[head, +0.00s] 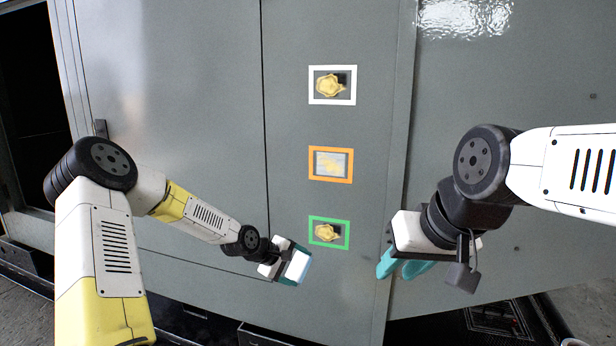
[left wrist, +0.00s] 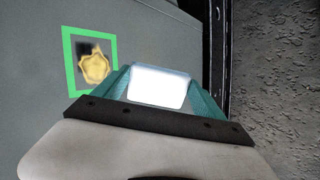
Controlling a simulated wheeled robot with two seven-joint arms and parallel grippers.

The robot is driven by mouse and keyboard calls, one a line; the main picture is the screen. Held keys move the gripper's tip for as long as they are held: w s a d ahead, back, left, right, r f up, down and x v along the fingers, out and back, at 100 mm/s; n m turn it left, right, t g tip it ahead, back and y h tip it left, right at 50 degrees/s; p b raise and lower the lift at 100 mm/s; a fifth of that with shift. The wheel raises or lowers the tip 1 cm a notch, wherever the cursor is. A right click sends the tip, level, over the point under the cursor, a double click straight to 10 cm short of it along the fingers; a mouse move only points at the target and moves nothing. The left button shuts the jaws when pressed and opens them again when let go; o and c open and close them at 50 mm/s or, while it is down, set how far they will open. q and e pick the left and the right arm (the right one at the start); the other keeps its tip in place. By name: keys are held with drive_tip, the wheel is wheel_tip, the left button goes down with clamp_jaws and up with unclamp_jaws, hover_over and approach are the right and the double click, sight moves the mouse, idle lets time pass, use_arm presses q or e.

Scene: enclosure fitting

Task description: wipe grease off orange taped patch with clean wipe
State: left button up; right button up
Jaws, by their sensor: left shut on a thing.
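The orange taped patch (head: 331,179) is in the middle of a column of three on the grey enclosure face. Inside its tape is a pale, thin yellowish smear (head: 330,162). My left gripper (head: 293,266) is shut on a white wipe (head: 298,266), below and left of the orange patch and apart from it. The wipe also shows between the teal fingers in the left wrist view (left wrist: 158,87); its visible face looks clean. My right gripper (head: 397,270) is right of the green patch, its teal fingers apart and nothing visible between them.
A white taped patch (head: 332,102) above and a green taped patch (head: 328,247) below each hold a thick yellow blob beside a dark square. The green patch also shows in the left wrist view (left wrist: 68,60). A vertical panel seam runs left of the patches.

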use_arm(q)
drive_tip(key=w+d+r+n+t, duration=0.1)
drive_tip(key=w+r+n+t, duration=0.15)
drive_tip(key=r, duration=0.45)
drive_tip(key=w+d+r+n+t, duration=0.1)
drive_tip(key=w+d+r+t, duration=0.2)
drive_tip(key=r, duration=0.4)
drive_tip(key=n+t+y, duration=0.1)
drive_tip(key=n+t, duration=0.1)
drive_tip(key=t, duration=0.3)
approach(318, 163)
drive_tip(key=shift+d+x, duration=0.2)
drive_tip(key=shift+x, duration=1.75)
drive_tip(key=shift+x, duration=1.05)
